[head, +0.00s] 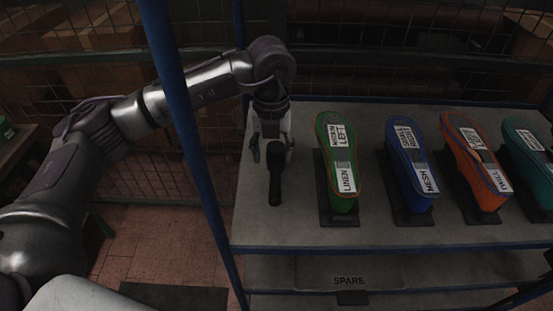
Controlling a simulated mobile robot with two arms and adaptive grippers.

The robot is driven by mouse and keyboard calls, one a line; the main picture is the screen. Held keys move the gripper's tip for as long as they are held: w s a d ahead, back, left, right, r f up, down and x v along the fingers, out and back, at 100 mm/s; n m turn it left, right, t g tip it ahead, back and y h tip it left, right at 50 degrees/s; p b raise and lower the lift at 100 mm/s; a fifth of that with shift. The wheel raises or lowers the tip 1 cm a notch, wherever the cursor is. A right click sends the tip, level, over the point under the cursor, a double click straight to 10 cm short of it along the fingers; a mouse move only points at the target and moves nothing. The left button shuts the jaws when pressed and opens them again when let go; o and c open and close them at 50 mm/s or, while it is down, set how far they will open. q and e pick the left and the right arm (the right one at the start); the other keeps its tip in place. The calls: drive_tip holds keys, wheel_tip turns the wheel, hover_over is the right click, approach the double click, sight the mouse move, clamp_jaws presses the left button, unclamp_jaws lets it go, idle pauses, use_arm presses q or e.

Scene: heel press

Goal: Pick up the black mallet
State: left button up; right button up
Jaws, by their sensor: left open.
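The black mallet (275,188) lies at the left end of the grey shelf top, its narrow part pointing towards me. My left gripper (272,157) is over its far part, with the fingers apart on either side of it. The gripper is open, and I cannot tell whether either finger touches the mallet. My right gripper does not show.
A green shoe form (338,185) stands on a black stand right of the mallet. Blue (424,197), orange (488,195) and teal (542,185) ones follow. A blue post (188,125) crosses in front of my left arm. A lower shelf is marked SPARE (349,281).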

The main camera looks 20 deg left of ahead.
sight(276, 174)
use_arm(q)
drive_tip(key=shift+f, duration=0.6)
drive_tip(key=shift+d+f, duration=0.15)
drive_tip(key=shift+f, duration=0.15)
drive_tip(key=shift+s+d+f, duration=0.1)
drive_tip(key=shift+d+f, duration=0.05)
wheel_tip(276, 174, down, 4)
drive_tip(key=p, duration=0.2)
drive_tip(key=shift+f+p, duration=0.2)
drive_tip(key=shift+p, duration=0.2)
drive_tip(key=shift+f, duration=0.4)
drive_tip(key=shift+d, duration=0.1)
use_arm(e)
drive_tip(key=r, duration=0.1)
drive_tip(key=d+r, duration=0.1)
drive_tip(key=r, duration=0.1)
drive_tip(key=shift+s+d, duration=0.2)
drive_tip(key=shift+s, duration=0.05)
use_arm(q)
drive_tip(key=shift+c, duration=0.3)
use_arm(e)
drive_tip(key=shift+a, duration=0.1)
